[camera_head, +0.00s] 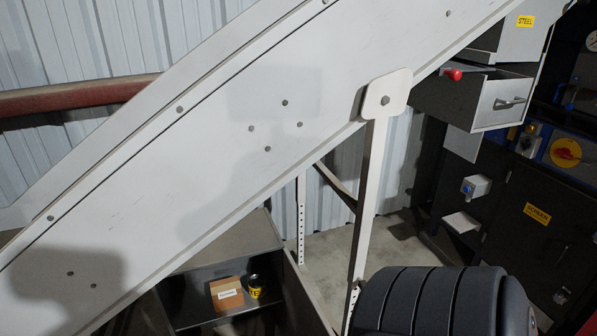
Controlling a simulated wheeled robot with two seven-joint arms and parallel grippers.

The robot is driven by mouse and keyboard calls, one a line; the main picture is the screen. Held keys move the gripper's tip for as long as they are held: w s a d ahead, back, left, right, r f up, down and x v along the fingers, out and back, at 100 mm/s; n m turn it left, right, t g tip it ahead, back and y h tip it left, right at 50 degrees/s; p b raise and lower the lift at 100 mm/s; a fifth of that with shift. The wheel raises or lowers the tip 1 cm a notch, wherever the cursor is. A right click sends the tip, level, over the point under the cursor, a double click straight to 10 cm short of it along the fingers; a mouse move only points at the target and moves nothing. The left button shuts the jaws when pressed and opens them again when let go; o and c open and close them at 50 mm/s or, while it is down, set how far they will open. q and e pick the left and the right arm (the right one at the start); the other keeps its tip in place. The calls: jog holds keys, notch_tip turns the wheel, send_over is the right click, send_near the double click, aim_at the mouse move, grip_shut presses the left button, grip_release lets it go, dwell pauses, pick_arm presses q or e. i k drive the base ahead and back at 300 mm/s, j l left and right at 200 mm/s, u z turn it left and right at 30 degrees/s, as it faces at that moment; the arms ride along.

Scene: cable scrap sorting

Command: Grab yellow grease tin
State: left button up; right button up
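A small yellow and dark tin (255,286), which looks like the grease tin, stands upright in a dark open bin or shelf (190,300) at the lower middle of the head view. It is just right of a brown cardboard box (227,294) with a white label. The tin is small in view and its lettering cannot be read. Neither of my grippers shows in the head view.
A large pale sloping conveyor frame (225,130) crosses the view above the bin. Its upright leg (366,200) stands right of the tin. An open grey drawer (480,98) juts out at upper right. A dark ribbed rounded shape (430,300) blocks the lower right.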

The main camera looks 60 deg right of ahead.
aim_at(256, 285)
jog(key=z, duration=1.4)
